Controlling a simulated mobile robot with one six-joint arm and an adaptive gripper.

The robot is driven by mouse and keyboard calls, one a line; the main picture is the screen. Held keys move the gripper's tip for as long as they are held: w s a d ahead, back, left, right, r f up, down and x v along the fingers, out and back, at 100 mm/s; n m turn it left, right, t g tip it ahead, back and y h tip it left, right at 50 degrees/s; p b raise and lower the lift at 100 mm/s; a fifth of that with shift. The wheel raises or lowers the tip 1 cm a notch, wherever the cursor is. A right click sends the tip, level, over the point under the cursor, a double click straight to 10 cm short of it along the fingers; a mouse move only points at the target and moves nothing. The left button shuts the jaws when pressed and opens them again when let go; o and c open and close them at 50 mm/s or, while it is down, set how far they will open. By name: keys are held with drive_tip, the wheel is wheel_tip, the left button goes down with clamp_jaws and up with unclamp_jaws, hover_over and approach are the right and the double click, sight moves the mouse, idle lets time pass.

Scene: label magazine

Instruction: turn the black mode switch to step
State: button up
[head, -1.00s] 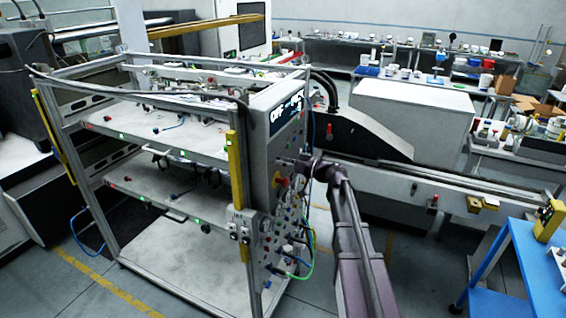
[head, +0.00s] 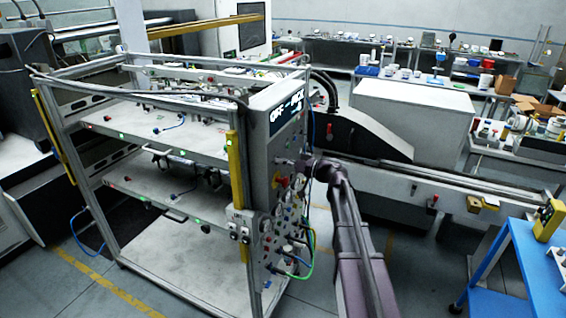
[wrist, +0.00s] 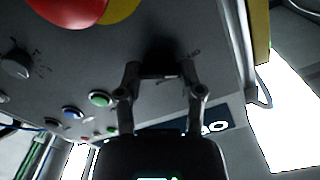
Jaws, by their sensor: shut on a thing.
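The black mode switch (wrist: 163,50) is a dark shape on the grey panel, at the upper middle of the wrist view. My gripper (wrist: 161,74) has one finger on each side of it and is shut on it. Small markings lie beside the switch, too dim to read. In the head view my gripper (head: 299,165) is at the front panel of the machine frame, and my arm hides much of this spot. Which position the switch points to cannot be told.
A big red button (wrist: 68,10) on a yellow base sits close by on the panel. Cables (head: 300,262) hang below.

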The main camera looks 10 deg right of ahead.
drive_tip(key=m, duration=0.3)
drive_tip(key=shift+m, duration=0.4)
drive_tip(key=m, duration=0.4)
drive_tip(key=shift+w+f+m, duration=0.1)
drive_tip(key=shift+m, duration=0.2)
drive_tip(key=m, duration=0.4)
drive_tip(key=shift+m, duration=0.3)
drive_tip(key=shift+f+m, duration=0.1)
drive_tip(key=shift+m, duration=1.6)
drive_tip(key=o, duration=1.1)
drive_tip(key=shift+o, duration=0.2)
drive_tip(key=shift+d, duration=0.15)
